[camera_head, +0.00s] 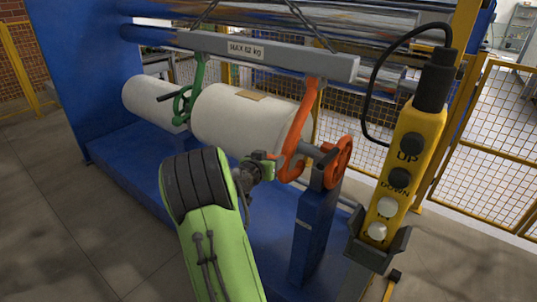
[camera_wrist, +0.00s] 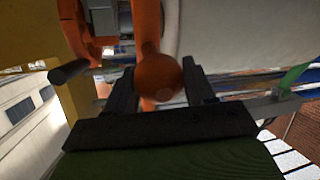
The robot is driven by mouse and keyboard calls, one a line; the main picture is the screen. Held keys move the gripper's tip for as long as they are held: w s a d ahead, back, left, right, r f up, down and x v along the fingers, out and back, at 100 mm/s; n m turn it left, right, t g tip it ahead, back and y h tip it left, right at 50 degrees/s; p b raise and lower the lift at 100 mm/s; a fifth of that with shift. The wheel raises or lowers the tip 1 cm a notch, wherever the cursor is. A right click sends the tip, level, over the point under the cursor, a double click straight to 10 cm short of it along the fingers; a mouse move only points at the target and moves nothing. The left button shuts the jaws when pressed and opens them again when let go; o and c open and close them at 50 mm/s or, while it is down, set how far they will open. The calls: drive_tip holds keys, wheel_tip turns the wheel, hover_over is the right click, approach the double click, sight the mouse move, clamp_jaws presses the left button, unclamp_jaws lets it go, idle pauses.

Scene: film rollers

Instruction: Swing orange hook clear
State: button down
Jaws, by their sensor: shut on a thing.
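The orange hook (camera_head: 302,122) hangs from the right end of the grey lifting beam (camera_head: 270,57). Its lower curve is at the grey shaft end of the white film roll (camera_head: 240,118); whether it touches the shaft I cannot tell. My gripper (camera_head: 270,163) is at the hook's lower left side, below the roll's right end. In the wrist view my gripper (camera_wrist: 160,92) has a finger on each side of a round orange knob (camera_wrist: 158,77), with the orange hook (camera_wrist: 147,25) behind it. The gripper is shut on this knob. My forearm hides part of the roll's underside.
A green hook (camera_head: 188,98) is at the roll's left end. An orange handwheel (camera_head: 341,160) on a blue post (camera_head: 315,235) stands close right of the hook. A yellow pendant (camera_head: 405,165) with UP and DOWN buttons is at right. Yellow mesh fencing (camera_head: 490,150) stands behind.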

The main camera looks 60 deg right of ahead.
drive_tip(key=a+r+p, duration=0.1)
drive_tip(key=a+r, duration=0.2)
drive_tip(key=r, duration=0.2)
drive_tip(key=shift+w+r+y+p, duration=0.15)
drive_tip(key=shift+w+y+p, duration=0.15)
drive_tip(key=shift+w, duration=0.15)
drive_tip(key=shift+s, duration=0.1)
drive_tip(key=c, duration=0.8)
unclamp_jaws()
drive_tip(key=o, duration=0.3)
drive_tip(key=shift+a+r, duration=0.1)
drive_tip(key=shift+a, duration=0.25)
drive_tip(key=v, duration=1.5)
drive_tip(key=shift+s+a+r+p, duration=0.15)
drive_tip(key=shift+s+a+p, duration=0.2)
drive_tip(key=shift+p, duration=0.05)
